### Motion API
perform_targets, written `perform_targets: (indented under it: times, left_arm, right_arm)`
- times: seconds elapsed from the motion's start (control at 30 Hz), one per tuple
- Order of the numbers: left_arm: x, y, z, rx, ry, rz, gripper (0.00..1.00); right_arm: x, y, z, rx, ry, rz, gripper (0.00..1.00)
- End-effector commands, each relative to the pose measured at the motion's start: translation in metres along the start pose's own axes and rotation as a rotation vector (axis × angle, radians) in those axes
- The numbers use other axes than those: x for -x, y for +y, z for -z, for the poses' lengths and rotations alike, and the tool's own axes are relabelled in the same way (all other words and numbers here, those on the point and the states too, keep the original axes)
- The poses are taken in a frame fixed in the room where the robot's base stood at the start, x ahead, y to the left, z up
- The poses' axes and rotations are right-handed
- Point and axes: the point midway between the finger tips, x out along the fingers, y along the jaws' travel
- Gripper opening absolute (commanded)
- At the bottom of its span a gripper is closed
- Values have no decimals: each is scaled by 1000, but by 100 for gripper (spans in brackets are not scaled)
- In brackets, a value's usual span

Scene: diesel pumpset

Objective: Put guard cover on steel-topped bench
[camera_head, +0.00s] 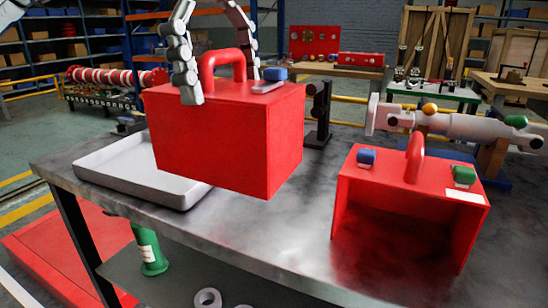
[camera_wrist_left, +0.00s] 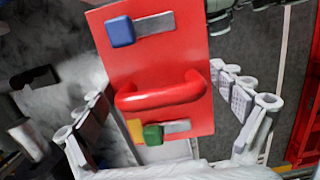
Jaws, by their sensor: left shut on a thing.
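A red box-shaped guard cover (camera_head: 215,135) with a looped top handle hangs from my left gripper (camera_head: 224,86). It appears raised over the steel-topped bench (camera_head: 285,235), partly in front of a grey tray. In the left wrist view, the cover's red top (camera_wrist_left: 165,70) and handle lie between the fingers of my left gripper (camera_wrist_left: 170,105), with blue, green and yellow pieces on it. The finger contact is not clear. A second, similar red cover (camera_head: 400,205), open at the front, stands on the bench at right. My right gripper is out of view.
The grey tray (camera_head: 100,178) lies on the bench's left part. A grey shaft assembly (camera_head: 460,125) on supports and a dark stand (camera_head: 318,115) are behind. The bench's front middle between the two covers is bare. A green bottle (camera_head: 150,250) is below.

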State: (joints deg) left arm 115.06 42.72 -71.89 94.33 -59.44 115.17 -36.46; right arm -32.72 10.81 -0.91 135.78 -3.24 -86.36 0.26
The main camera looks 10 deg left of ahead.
Motion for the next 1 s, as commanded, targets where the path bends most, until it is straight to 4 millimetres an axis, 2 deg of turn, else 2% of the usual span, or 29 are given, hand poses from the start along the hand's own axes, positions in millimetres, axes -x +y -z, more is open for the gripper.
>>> perform_targets:
  times: [0.03, 0.2, 0.43, 0.67, 0.9, 1.0]
  left_arm:
    - [-10, 10, -5, -3, -3, 4, 38]
    - [-34, 43, -18, -2, -3, 5, 38]
    - [-54, 77, -30, 0, -2, 0, 38]
    - [-66, 85, -31, -1, -1, -1, 38]
    - [-97, 84, -26, 0, -1, 0, 38]
    - [-101, 84, -26, -1, -1, -2, 38]
  right_arm:
    - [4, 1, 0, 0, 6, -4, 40]
    - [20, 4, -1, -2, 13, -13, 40]
    - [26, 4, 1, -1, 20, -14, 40]
    - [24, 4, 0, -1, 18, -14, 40]
    - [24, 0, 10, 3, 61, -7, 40]
    - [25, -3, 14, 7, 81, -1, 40]
